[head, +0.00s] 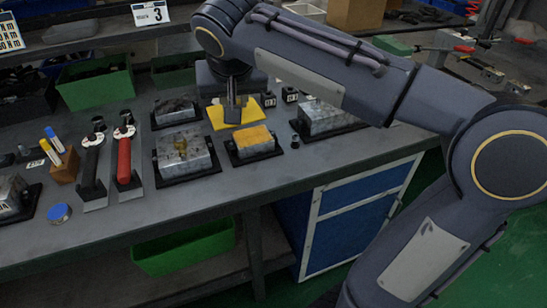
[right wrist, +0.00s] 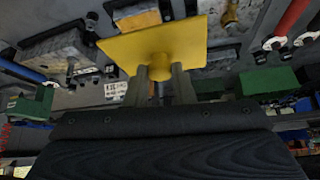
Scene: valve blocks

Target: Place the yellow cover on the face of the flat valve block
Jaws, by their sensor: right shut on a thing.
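The yellow cover (head: 217,119) is a flat plate in my right gripper (head: 233,102). In the right wrist view the two fingers (right wrist: 160,78) are closed on a stub on its underside, and the plate (right wrist: 155,45) spreads wide past them. In the head view it appears just behind a low block with an orange-yellow top (head: 254,136) on a black tray. Left of that is a metal block with a small brassy fitting (head: 184,152). I cannot tell for sure which block is the flat valve block. The gap below the cover is unclear. My left gripper is out of view.
More metal blocks stand on trays at the back left (head: 174,110) and right (head: 325,116). Red (head: 124,160) and black (head: 90,165) handled tools lie left. Small black fittings (head: 290,95) stand behind. The bench's front strip is mostly clear.

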